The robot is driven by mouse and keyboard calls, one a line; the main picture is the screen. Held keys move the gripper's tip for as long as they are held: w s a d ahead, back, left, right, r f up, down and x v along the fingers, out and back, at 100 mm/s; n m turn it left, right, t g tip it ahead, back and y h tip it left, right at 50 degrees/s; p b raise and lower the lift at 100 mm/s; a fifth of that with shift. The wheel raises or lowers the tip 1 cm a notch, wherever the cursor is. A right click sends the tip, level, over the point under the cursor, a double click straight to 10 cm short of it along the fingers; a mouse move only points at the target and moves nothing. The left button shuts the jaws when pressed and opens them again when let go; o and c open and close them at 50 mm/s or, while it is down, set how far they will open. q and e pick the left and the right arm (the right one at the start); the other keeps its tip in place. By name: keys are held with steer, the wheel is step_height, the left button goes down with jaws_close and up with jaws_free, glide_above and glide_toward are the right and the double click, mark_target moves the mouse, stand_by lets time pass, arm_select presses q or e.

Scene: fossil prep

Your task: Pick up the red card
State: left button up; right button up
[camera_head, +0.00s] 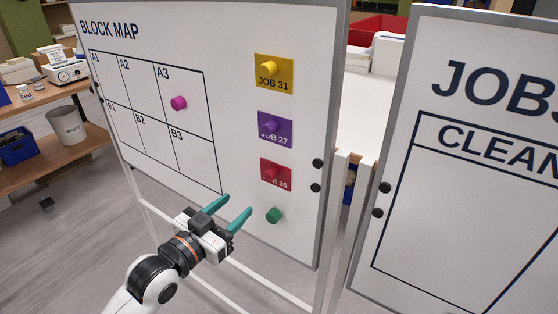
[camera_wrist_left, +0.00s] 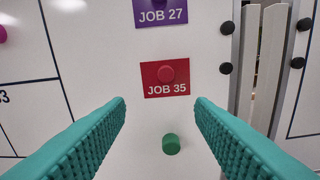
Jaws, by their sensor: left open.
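The red card (camera_head: 277,176), marked 35, is on the white block map board (camera_head: 240,130), below the purple card. A red magnet (camera_head: 269,171) sits on it. In the left wrist view the red card (camera_wrist_left: 165,79) reads JOB 35 and lies ahead, between and beyond the two fingertips. My left gripper (camera_head: 233,207) has teal fingers spread open and empty, below and left of the card in the head view. It appears apart from the board. My right gripper is not in view.
A purple JOB 27 card (camera_head: 276,129) and a yellow JOB 31 card (camera_head: 274,74) hang above. A green magnet (camera_head: 274,215) is just below the red card. A pink magnet (camera_head: 179,103) is in A3. A second board (camera_head: 460,160) stands at right.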

mark_target(268, 177)
arm_select(q)
steer(key=shift+h, duration=0.3)
steer(key=w+d+p, duration=0.1)
steer(key=w+d+r+p, duration=0.1)
steer(key=w+d, duration=0.1)
steer(key=w+d+r+p, duration=0.1)
steer(key=w, duration=0.1)
steer(key=shift+d, duration=0.15)
steer(key=x, duration=0.1)
steer(key=p+x, duration=0.2)
steer(key=x, duration=0.1)
steer(key=shift+f, duration=0.3)
steer(key=shift+w+d+f, duration=0.1)
steer(key=shift+w+d, duration=0.15)
steer(key=shift+d, duration=0.05)
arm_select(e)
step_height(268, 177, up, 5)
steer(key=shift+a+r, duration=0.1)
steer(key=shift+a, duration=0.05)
arm_select(q)
steer(key=shift+s+a, duration=0.1)
steer(key=shift+c, duration=0.2)
steer(key=c, duration=1)
